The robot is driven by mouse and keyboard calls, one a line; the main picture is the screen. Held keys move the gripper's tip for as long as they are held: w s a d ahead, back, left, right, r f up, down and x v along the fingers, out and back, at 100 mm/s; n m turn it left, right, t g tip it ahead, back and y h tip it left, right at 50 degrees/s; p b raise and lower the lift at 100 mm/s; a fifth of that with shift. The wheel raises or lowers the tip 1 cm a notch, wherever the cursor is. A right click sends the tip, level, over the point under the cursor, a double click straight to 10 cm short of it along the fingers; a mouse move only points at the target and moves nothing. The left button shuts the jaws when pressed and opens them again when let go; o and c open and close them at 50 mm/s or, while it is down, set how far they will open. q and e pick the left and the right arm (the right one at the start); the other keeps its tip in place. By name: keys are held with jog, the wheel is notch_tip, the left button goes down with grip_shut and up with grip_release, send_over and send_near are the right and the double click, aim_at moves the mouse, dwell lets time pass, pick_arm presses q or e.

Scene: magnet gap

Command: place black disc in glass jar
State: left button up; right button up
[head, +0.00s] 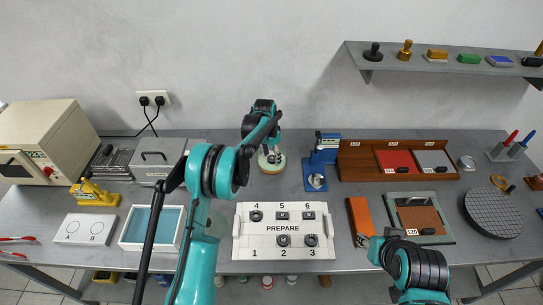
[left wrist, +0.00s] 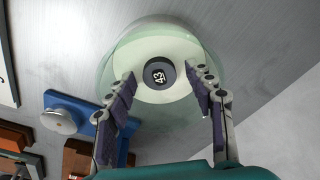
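The glass jar (head: 271,167) stands at the back middle of the table; the left wrist view looks down into this round, pale green jar (left wrist: 122,50). A small black disc (left wrist: 158,73) marked 43 shows inside the jar's outline, over its pale round base. My left gripper (head: 272,146) is directly above the jar. In the left wrist view its fingers (left wrist: 161,75) are spread, one on each side of the disc, with visible gaps. How deep the fingertips reach is unclear.
The white PREPARE board (head: 282,229) with numbered places holds several dark pieces. A blue stand (head: 323,160) is just right of the jar. A blue-lined tray (head: 153,226), a grey metal box (head: 157,160) and a dark round plate (head: 493,213) lie farther out.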

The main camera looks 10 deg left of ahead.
aim_at(269, 160)
pick_arm(q)
jog(key=shift+r, duration=0.15)
jog(key=shift+r, duration=0.35)
jog(key=s+a+r+n+t+p, duration=0.1)
jog(key=s+r, duration=0.3)
jog(key=r, duration=0.6)
jog(key=s+r+n+p, duration=0.15)
jog(key=s+r, duration=0.25)
jog(key=r, duration=0.6)
jog(key=s+r+n+t, duration=0.15)
jog(key=s+r, duration=0.35)
jog(key=s, duration=0.6)
jog(key=s+f+n+t, duration=0.1)
jog(key=s+f, duration=0.2)
jog(key=s, duration=0.7)
jog(key=s+a+f+n+t, duration=0.1)
jog(key=s+f+n+t, duration=0.1)
jog(key=s, duration=0.8)
jog(key=shift+a+f+n+y, duration=0.25)
jog(key=shift+f+n+y, duration=0.05)
jog(key=shift+f+y, duration=0.1)
jog(key=shift+t, duration=0.25)
